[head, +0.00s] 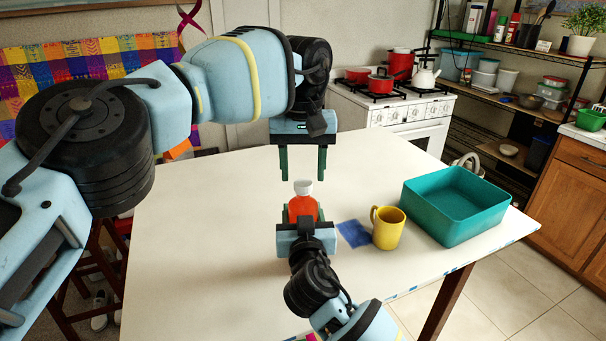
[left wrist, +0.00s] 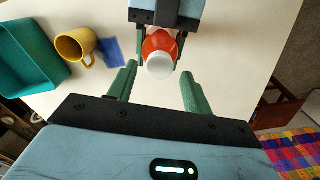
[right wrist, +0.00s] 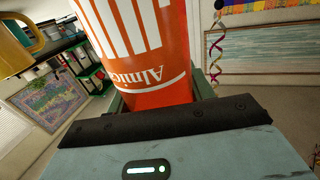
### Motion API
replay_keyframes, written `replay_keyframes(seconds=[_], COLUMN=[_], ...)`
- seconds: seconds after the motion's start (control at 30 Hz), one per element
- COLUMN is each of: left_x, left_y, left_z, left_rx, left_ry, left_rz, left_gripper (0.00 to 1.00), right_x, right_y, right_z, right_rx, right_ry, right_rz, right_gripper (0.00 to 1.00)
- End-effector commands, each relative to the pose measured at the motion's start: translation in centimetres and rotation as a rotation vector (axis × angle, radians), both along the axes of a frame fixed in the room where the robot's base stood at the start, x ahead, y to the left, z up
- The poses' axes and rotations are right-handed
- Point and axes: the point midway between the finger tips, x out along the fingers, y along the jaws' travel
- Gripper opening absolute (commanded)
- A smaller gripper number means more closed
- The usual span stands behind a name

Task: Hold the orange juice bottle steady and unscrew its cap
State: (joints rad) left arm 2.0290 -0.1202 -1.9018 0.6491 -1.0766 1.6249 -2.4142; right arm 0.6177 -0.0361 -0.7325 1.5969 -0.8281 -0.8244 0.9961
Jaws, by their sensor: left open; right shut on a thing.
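The orange juice bottle (head: 302,208) stands upright on the table with its white cap (head: 303,187) on top. My right gripper (head: 305,217) is shut around the bottle's body from the near side. In the right wrist view the bottle's orange and white label (right wrist: 148,50) fills the space between the fingers. My left gripper (head: 303,178) points down with its fingers apart, just above the cap. In the left wrist view the white cap (left wrist: 160,65) shows beyond and between the open green fingers (left wrist: 155,90), not touching them.
A yellow mug (head: 388,228) stands right of the bottle beside a blue cloth (head: 353,233). A teal bin (head: 457,205) sits near the right end of the white table (head: 215,240). The table's left side is clear. A stove (head: 400,115) stands behind.

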Motion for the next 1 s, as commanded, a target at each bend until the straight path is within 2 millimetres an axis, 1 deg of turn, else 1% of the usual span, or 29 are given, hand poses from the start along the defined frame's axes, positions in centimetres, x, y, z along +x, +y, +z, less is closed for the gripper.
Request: replay_keyframes(seconds=[0.03, 0.2, 0.53, 0.57, 0.9, 1.0], left_x=[0.0, 0.0, 0.0, 0.0, 0.0, 0.0], left_y=[0.0, 0.0, 0.0, 0.0, 0.0, 0.0], left_z=[-0.6, -1.7, -1.9, -1.9, -1.9, -1.9], left_rx=[0.002, 0.001, 0.0, 0.0, 0.0, 0.0], left_ry=[0.002, 0.0, 0.0, 0.0, 0.0, 0.0], left_rz=[0.0, -0.001, 0.0, 0.0, 0.0, 0.004], left_gripper=[0.5, 0.5, 0.5, 0.47, 0.03, 0.03], right_x=[0.0, 0.0, 0.0, 0.0, 0.0, 0.0], right_y=[0.0, 0.0, 0.0, 0.0, 0.0, 0.0], right_z=[0.0, 0.0, 0.0, 0.0, 0.0, 0.0], right_rx=[0.0, 0.0, 0.0, 0.0, 0.0, 0.0], right_ry=[0.001, 0.001, 0.0, 0.001, 0.0, 0.0], right_rz=[0.0, 0.0, 0.0, 0.0, 0.0, 0.0], right_gripper=[0.0, 0.0, 0.0, 0.0, 0.0, 0.0])
